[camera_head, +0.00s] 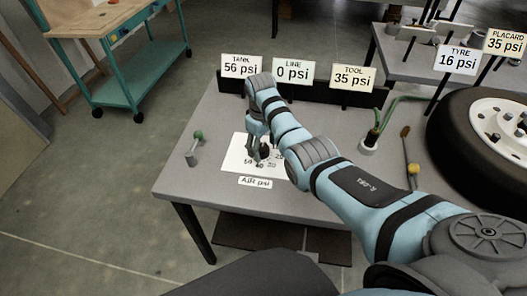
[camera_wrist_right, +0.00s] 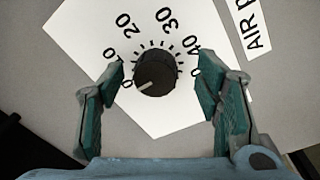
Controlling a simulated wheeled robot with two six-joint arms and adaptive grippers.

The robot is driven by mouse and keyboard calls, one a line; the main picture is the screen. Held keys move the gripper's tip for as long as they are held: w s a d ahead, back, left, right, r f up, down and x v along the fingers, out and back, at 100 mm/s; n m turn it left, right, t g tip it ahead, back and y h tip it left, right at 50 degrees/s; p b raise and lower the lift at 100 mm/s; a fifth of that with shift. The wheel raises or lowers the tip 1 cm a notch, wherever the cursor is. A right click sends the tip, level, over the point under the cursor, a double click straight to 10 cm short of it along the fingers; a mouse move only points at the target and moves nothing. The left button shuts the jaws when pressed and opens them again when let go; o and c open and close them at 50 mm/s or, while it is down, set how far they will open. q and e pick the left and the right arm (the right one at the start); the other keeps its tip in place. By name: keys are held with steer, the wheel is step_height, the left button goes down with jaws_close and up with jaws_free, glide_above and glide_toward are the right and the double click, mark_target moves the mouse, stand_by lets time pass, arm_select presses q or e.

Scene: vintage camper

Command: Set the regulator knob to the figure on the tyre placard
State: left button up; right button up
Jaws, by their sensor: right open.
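The regulator knob (camera_wrist_right: 155,73) is black and round, on a white dial sheet (camera_head: 238,160) on the bench. Its white mark points lower left, near the 0; 20, 30 and 40 are readable around it. In the head view the knob (camera_head: 264,151) is partly covered by my right gripper (camera_head: 257,143). In the right wrist view this gripper (camera_wrist_right: 160,84) is open, with its fingers on either side of the knob and gaps between. The placard sign (camera_head: 505,43) reads 35 psi. My left gripper is not in view.
Signs read tank 56 (camera_head: 241,67), line 0 (camera_head: 293,72), tool 35 (camera_head: 353,78) and tyre 16 psi (camera_head: 457,60). A green-tipped lever (camera_head: 195,146) stands left of the dial. A wheel (camera_head: 490,135) lies at right, beside a yellow-ended tool (camera_head: 412,170) and green hose (camera_head: 382,118).

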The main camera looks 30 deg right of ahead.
mark_target(261, 146)
steer(key=w+f, duration=0.2)
steer(key=shift+w+d+f, duration=0.1)
steer(key=shift+f, duration=0.2)
steer(key=shift+s+r, duration=0.15)
steer(key=shift+s, duration=0.05)
steer(key=shift+c, duration=0.3)
steer(key=shift+s+r, duration=0.15)
steer(key=shift+s, duration=0.1)
steer(key=c, duration=0.3)
steer(key=shift+s+r, duration=0.1)
steer(key=shift+s, duration=0.05)
steer(key=c, duration=0.8)
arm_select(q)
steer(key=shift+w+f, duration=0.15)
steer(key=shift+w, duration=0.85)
